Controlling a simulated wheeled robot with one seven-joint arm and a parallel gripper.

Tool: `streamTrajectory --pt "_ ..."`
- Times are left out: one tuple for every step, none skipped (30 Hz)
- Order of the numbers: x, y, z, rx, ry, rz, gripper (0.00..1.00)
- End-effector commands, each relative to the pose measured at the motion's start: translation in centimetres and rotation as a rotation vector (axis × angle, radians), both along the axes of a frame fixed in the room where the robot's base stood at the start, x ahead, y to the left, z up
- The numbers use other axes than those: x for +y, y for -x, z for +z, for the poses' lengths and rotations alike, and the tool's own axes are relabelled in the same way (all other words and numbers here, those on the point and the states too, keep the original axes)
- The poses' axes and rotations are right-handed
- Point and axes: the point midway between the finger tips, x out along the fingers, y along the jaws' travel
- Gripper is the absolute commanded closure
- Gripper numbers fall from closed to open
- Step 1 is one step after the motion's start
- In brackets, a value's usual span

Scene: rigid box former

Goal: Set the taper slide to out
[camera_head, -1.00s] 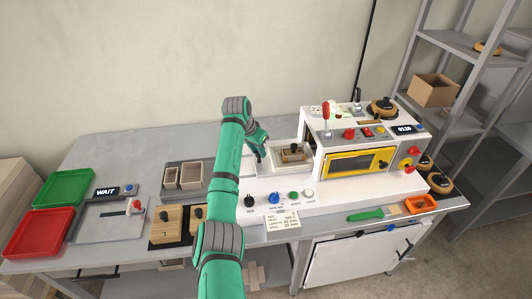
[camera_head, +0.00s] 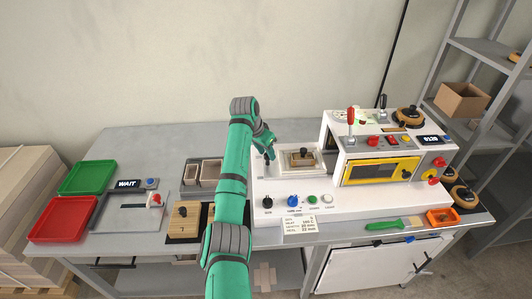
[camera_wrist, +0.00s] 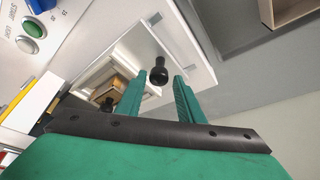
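A black round knob (camera_wrist: 159,70) on a short stem stands at the edge of the white machine base in the wrist view. It may be the taper slide's handle; I see no readable label on it. My gripper (camera_wrist: 158,82) is open, with one finger on each side of the knob's line. No contact shows, and the fingers look apart from it. In the head view my gripper (camera_head: 268,148) is over the left part of the white machine base (camera_head: 335,214), left of the recessed plate. The arm and gripper largely hide the knob there. Its setting cannot be told.
A wooden block with a black knob (camera_head: 303,153) sits on the plate close to my gripper's right. The machine housing with a yellow-framed window (camera_head: 380,171) stands farther right. Control knobs (camera_head: 293,201) line the front. Open grey boxes (camera_head: 205,172) lie left of the arm.

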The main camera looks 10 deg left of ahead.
Motion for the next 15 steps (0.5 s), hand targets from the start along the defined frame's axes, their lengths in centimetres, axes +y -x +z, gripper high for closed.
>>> streamTrajectory --pt "0.0 0.0 0.0 0.000 0.000 0.000 0.58" --pt "0.0 0.0 0.0 0.001 -0.001 0.000 0.58" --pt "0.0 0.0 -0.1 0.001 -0.001 0.000 0.58" --pt "0.0 0.0 -0.1 0.001 0.000 0.000 0.58" --pt "0.0 0.0 -0.1 0.001 0.000 0.000 0.58" --pt "0.0 0.0 -0.1 0.002 0.000 0.000 0.58" --pt "0.0 0.0 -0.1 0.002 0.000 0.000 0.58" --pt "0.0 0.0 -0.1 0.002 0.000 0.000 0.58" --pt "0.0 0.1 -0.1 0.002 0.000 0.000 0.58" --pt "0.0 0.1 0.0 0.002 0.000 0.000 0.58" --pt "0.0 0.1 0.1 0.002 0.000 0.000 0.58" --pt "0.1 0.2 0.3 0.001 0.000 0.000 0.58" --pt "0.1 0.2 0.6 0.001 0.000 0.000 0.58" --pt "0.2 0.3 0.9 0.001 0.000 0.000 0.58" --pt "0.3 0.5 1.4 0.001 -0.001 0.000 0.58"
